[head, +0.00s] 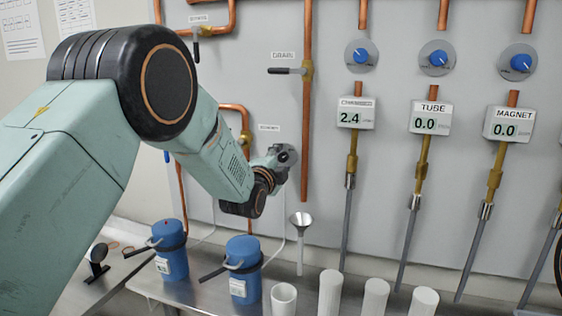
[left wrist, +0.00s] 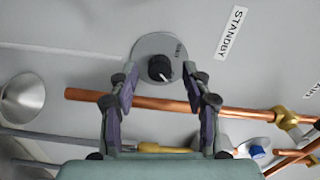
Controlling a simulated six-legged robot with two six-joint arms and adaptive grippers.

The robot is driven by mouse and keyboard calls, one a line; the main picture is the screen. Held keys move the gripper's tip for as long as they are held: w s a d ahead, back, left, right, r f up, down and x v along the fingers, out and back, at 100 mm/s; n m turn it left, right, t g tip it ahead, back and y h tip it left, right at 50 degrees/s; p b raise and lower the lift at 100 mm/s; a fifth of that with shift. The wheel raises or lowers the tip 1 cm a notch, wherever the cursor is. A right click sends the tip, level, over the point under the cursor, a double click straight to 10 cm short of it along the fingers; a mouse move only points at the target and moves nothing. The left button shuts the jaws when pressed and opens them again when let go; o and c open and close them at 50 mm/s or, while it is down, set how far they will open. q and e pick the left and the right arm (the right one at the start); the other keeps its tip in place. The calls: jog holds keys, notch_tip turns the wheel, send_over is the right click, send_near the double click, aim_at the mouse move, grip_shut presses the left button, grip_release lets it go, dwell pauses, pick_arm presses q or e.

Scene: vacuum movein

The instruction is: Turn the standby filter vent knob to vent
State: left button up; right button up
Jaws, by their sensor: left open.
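The standby filter vent knob (left wrist: 160,68) is a black knob with a white pointer line. It sits on a grey round plate (left wrist: 148,46) with small lettering that I cannot read. A STANDBY label (left wrist: 231,32) is on the panel beside it. My left gripper (left wrist: 165,82) is open, its two fingers spread to either side of the knob in the picture, with nothing between them that I can see gripped. Whether the fingers reach the knob's depth is unclear. In the head view my left gripper (head: 277,166) is at the wall panel below the STANDBY label (head: 269,128), largely covering the knob. My right gripper is not in view.
A copper pipe (head: 306,130) runs close beside the knob and crosses behind the fingers in the wrist view. A funnel (head: 301,222) is below. Blue canisters (head: 243,270) and white cups (head: 330,292) stand on the bench. Blue knobs (head: 361,56) are to the right.

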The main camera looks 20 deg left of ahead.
pick_arm(q)
jog(key=shift+a+f, duration=0.1)
jog(key=shift+s, duration=0.15)
jog(key=s, duration=1.1)
jog(key=shift+s+a, duration=0.15)
jog(key=shift+s, duration=0.2)
